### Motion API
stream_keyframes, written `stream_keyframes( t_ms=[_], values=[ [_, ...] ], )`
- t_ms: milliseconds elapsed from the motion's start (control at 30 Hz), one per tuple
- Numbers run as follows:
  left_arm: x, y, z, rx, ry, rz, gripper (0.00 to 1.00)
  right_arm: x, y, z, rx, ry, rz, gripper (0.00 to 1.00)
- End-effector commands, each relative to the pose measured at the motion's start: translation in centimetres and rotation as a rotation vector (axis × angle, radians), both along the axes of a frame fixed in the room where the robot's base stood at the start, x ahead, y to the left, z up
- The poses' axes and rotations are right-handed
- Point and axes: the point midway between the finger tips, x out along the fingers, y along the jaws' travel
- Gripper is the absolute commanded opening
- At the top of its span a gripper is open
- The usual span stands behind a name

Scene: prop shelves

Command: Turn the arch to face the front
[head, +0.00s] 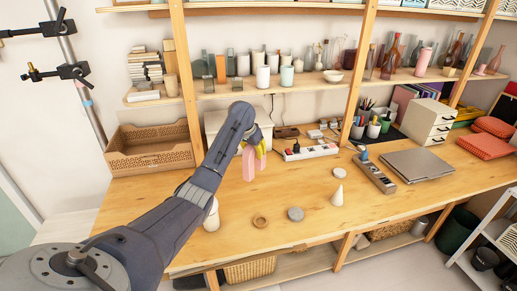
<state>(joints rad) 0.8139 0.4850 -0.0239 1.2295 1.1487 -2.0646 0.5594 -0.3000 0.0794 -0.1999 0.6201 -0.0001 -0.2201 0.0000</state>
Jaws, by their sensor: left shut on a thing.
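My left arm reaches in from the lower left over the wooden table. Its gripper (257,148) is shut on a pink piece (249,164), which appears to be the arch. The arch hangs upright above the table's middle, with clear wood below it. Yellow-green fingertips show at its upper right edge. The gripper and its wrist hide part of the arch, so I cannot tell which way its opening faces. My right gripper does not show.
On the table (140,205) stand a white cone (337,196), a grey disc (295,214), a wooden ring (260,221) and a white cylinder (212,216). A power strip (311,151) lies behind the arch.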

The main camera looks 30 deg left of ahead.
Motion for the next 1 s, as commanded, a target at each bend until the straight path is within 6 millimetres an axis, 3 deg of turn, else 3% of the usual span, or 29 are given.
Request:
stream_keyframes(
  t_ms=[300, 500, 667, 1000],
  values=[
    [0.2, -2.2, -3.4, 0.001, -0.001, 0.007, 0.00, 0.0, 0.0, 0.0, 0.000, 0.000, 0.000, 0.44],
    [1.1, -4.4, -3.7, 0.000, -0.004, 0.031, 0.00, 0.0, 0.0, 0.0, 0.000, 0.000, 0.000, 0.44],
    [1.3, -4.6, -3.6, -0.001, -0.003, 0.010, 0.00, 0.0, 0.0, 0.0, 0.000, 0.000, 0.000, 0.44],
    [1.3, -4.9, -3.5, -0.003, -0.004, -0.264, 0.00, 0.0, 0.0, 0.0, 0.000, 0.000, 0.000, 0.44]
  ],
)
